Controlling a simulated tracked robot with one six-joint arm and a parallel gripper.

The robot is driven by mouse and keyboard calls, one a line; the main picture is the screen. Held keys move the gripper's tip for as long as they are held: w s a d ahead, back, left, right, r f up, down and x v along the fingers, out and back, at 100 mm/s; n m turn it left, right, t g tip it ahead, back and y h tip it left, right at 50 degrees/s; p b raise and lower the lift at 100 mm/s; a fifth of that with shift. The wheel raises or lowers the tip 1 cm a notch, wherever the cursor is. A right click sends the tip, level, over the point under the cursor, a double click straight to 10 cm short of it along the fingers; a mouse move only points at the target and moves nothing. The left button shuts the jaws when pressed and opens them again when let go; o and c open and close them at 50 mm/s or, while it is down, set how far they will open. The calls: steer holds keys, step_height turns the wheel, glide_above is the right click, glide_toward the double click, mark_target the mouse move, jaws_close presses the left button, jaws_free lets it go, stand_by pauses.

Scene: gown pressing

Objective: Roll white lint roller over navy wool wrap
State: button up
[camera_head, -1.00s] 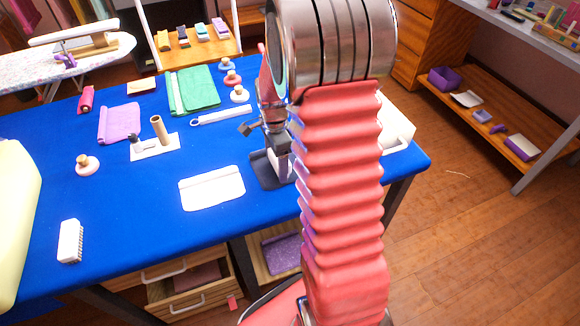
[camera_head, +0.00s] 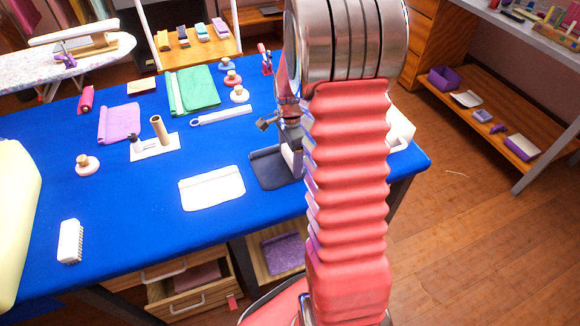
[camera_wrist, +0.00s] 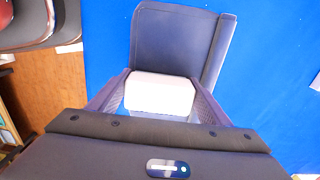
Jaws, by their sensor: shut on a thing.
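The navy wool wrap (camera_head: 267,170) lies flat on the blue table, partly hidden by my arm in the head view. In the wrist view the wrap (camera_wrist: 172,38) is a dark panel with a raised rolled edge along its right side. My gripper (camera_wrist: 160,98) is shut on the white lint roller (camera_wrist: 160,90), whose pale block sits between the two fingers over the near part of the wrap. Whether the roller touches the cloth I cannot tell. In the head view my gripper (camera_head: 290,150) is low at the right end of the wrap.
A white folded cloth (camera_head: 212,187) lies just left of the wrap. A wooden-tube stand (camera_head: 155,146), purple cloth (camera_head: 119,124), green cloth (camera_head: 193,90) and a white brush (camera_head: 70,241) are farther off. The front table area is clear.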

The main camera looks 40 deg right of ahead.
stand_by(0.3)
steer(key=shift+s+d, duration=0.25)
steer(key=shift+d, duration=0.85)
steer(key=shift+s+d, duration=0.2)
steer(key=shift+d, duration=0.9)
steer(key=shift+s+d, duration=0.15)
steer(key=shift+d, duration=0.45)
steer(key=shift+s+d, duration=0.15)
steer(key=shift+d, duration=0.45)
steer(key=shift+r, duration=0.1)
steer(key=shift+r, duration=0.95)
